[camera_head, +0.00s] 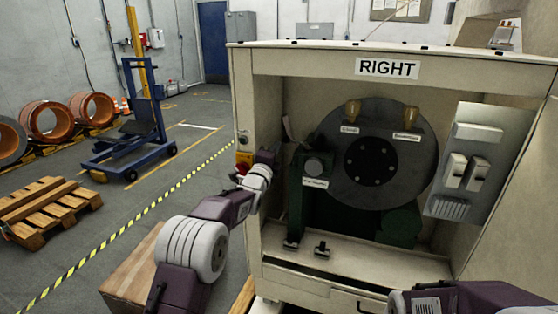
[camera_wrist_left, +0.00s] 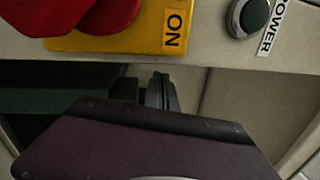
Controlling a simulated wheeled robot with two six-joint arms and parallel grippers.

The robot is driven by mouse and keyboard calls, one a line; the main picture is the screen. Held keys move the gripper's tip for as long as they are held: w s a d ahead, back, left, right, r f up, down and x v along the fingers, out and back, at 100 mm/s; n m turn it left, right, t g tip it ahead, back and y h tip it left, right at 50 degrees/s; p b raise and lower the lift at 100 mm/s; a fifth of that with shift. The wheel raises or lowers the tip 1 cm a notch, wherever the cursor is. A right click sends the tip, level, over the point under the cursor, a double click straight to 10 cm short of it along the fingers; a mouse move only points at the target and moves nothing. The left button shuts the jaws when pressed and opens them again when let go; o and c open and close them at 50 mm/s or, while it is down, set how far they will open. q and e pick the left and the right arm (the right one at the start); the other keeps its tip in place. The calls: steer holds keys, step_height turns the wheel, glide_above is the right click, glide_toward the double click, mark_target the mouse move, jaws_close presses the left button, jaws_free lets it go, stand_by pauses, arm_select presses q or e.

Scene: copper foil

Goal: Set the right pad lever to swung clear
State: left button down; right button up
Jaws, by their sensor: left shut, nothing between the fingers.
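The cabinet marked RIGHT (camera_head: 388,68) stands open in front of me. Inside is a dark disc (camera_head: 341,174) with two brass-coloured knobs on its upper part. A dark block with a round end (camera_head: 316,167) and a small label sits at the disc's left. I cannot tell which part is the pad lever. My left gripper (camera_head: 274,156) is at the cabinet's left opening, beside the front post. In the left wrist view its dark fingers (camera_wrist_left: 160,92) are shut and empty. My right gripper is out of view.
A yellow switch plate (camera_head: 243,161) is on the left post, close to my left wrist; the wrist view shows its red knob (camera_wrist_left: 92,18) and a green power button (camera_wrist_left: 250,16). A grey switch panel (camera_head: 470,165) is at right. A cardboard box (camera_head: 133,270) stands low left.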

arm_select(q)
steer(key=v, duration=0.7)
steer(key=shift+s, duration=0.1)
step_height(320, 180, up, 5)
steer(key=s+a, duration=0.2)
steer(key=s+a+f+n+g+y, duration=0.25)
steer(key=s+f+n+g, duration=0.3)
steer(key=s+f, duration=0.55)
steer(key=s+a+f+n+g+y, duration=0.1)
steer(key=s+a+f+n+g, duration=0.2)
steer(key=s+f+n+g, duration=0.85)
steer(key=s+f+n, duration=0.3)
steer(key=s, duration=0.4)
steer(key=s+f+n+g, duration=0.1)
steer(key=s+f+n, duration=0.1)
steer(key=s+f, duration=0.6)
step_height(320, 180, up, 24)
steer(key=p, duration=2.3)
steer(key=shift+s+r, duration=0.25)
